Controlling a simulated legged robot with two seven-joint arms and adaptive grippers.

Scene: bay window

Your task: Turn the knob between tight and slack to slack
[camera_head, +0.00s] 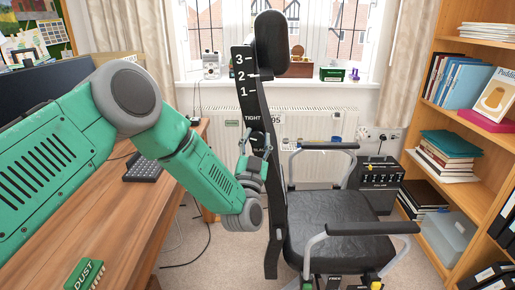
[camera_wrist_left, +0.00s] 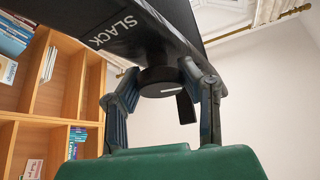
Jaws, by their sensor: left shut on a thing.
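The black office chair's upright back post (camera_head: 272,200) carries the marks 3, 2, 1, then TIGHT and, below it, SLACK, which is partly covered. A dark round knob (camera_wrist_left: 160,80) sits on this post, seen from below in the left wrist view, with a short white line on its side. The SLACK label (camera_wrist_left: 112,31) reads on the post just left of the knob. My left gripper (camera_head: 256,143) has its two fingers on either side of the knob and is shut on it; it also fills the wrist view (camera_wrist_left: 161,82). My right gripper is not in view.
The wooden desk (camera_head: 110,215) with a keyboard (camera_head: 145,166) and a green DUST box (camera_head: 85,275) lies at the left. The chair's armrests (camera_head: 370,228) and seat stand right of the gripper. A bookshelf (camera_head: 470,140) is at the right, a radiator (camera_head: 310,165) behind.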

